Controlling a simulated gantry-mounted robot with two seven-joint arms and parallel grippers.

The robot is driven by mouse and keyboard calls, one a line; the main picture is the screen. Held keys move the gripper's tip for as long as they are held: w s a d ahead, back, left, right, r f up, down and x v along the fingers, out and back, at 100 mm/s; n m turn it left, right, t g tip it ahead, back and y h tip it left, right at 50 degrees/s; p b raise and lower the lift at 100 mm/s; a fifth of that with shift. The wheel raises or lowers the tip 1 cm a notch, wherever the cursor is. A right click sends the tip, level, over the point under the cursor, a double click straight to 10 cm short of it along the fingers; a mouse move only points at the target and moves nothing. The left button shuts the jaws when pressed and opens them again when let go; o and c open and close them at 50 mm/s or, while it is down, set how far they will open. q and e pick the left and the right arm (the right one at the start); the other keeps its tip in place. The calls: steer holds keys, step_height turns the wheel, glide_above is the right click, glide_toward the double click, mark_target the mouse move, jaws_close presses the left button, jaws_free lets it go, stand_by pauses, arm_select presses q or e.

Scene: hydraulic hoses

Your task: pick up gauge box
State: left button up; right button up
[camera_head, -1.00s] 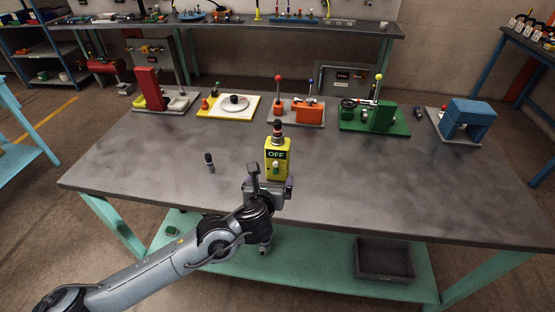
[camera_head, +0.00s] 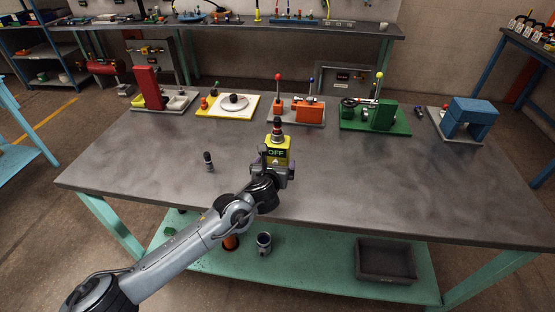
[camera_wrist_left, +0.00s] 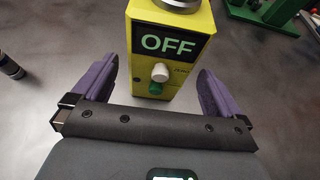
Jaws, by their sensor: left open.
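The gauge box (camera_head: 276,146) is a yellow block with a dark display reading OFF and a dark, ringed fitting on top. It stands upright near the middle of the table. In the left wrist view the gauge box (camera_wrist_left: 168,50) shows its OFF display, a white knob and a green part below the knob. My left gripper (camera_head: 272,166) is at the near side of the box. Its purple fingers (camera_wrist_left: 158,88) are open, one on each side of the box's lower part, with visible gaps. My right gripper is not in view.
A small dark cylinder (camera_head: 208,162) stands left of the box. Along the table's back are a red fixture (camera_head: 148,88), a yellow plate (camera_head: 215,108), an orange fixture (camera_head: 308,110), a green fixture (camera_head: 381,118) and a blue block (camera_head: 470,118). The table's right front is clear.

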mark_target(276, 154)
arm_select(q)
steer(key=shift+x, duration=1.05)
steer(key=c, duration=1.1)
steer(key=shift+r, duration=0.2)
steer(key=shift+r+p, duration=0.3)
steer(key=shift+r, duration=1.2)
steer(key=s+d+r+p, duration=0.1)
steer(key=s+d+r, duration=0.5)
steer(key=d, duration=0.4)
steer(key=shift+r+p, duration=0.4)
steer(key=shift+r, duration=0.45)
